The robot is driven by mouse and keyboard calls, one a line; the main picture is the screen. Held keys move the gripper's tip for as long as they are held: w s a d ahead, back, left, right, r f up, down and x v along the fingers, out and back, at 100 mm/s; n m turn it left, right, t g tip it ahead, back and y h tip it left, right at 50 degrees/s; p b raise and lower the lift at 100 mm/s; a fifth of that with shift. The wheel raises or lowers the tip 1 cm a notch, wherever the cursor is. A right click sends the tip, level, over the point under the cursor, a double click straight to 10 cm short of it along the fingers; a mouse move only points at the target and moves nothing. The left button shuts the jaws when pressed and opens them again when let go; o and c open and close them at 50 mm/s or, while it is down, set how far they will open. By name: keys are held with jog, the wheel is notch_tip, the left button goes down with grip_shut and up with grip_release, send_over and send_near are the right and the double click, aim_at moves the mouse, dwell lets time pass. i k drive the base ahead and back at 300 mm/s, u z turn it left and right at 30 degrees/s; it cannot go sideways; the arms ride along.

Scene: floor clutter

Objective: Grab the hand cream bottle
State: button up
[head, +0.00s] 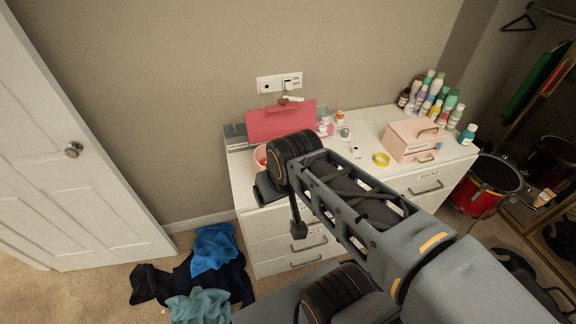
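Several bottles (428,98) in white, green, purple and dark colours stand in a cluster at the back right of the white dresser top. A teal bottle with a white cap (467,135) stands apart near the right end. A small white container with an orange cap (340,118) stands near the middle back. I cannot tell which one is the hand cream bottle. My gripper (284,211) hangs over the left front of the dresser, well left of the bottle cluster. Its fingers are mostly hidden by my arm, so whether it is open or shut does not show.
The dresser (294,237) also holds a pink box (415,140), a yellow ring (381,159) and a pink panel (280,122). Clothes (212,248) lie on the carpet at left, by a white door (70,120). A red drum (483,186) stands at right.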

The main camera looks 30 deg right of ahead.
aim_at(466, 138)
jog(key=z, duration=2.85)
jog(key=k, duration=0.55)
jog(key=z, duration=0.65)
jog(key=i, duration=0.65)
jog(key=u, duration=1.1)
jog(key=i, duration=1.05)
jog(key=u, duration=1.1)
